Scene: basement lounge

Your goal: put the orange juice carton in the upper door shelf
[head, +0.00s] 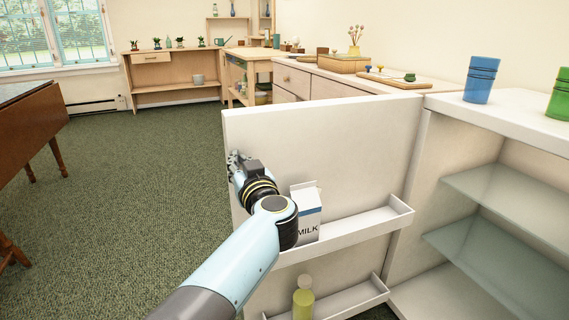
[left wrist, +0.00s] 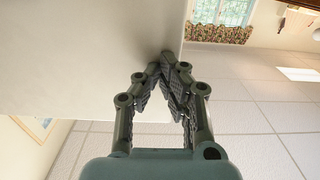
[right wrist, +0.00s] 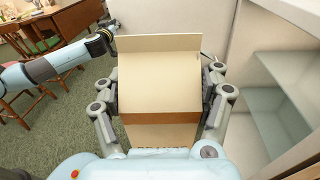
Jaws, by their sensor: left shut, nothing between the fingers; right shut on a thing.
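The orange juice carton (right wrist: 158,88), cream with an orange band, is held upright between the fingers of my right gripper (right wrist: 160,92) in the right wrist view; its lower part is hidden. The head view does not show the carton or my right gripper. The open fridge door (head: 320,140) carries the upper door shelf (head: 365,226), where a milk carton (head: 306,212) stands at the left, partly behind my left arm. My left gripper (head: 234,163) is shut and empty at the door's free edge; the left wrist view shows its closed fingertips (left wrist: 170,68) beside the panel.
A yellow-green bottle (head: 303,298) stands in the lower door shelf (head: 350,300). The upper shelf is bare right of the milk. Glass shelves (head: 510,195) inside the fridge look empty. Blue (head: 481,80) and green (head: 560,95) cups stand on top. A brown table (head: 30,125) is at far left.

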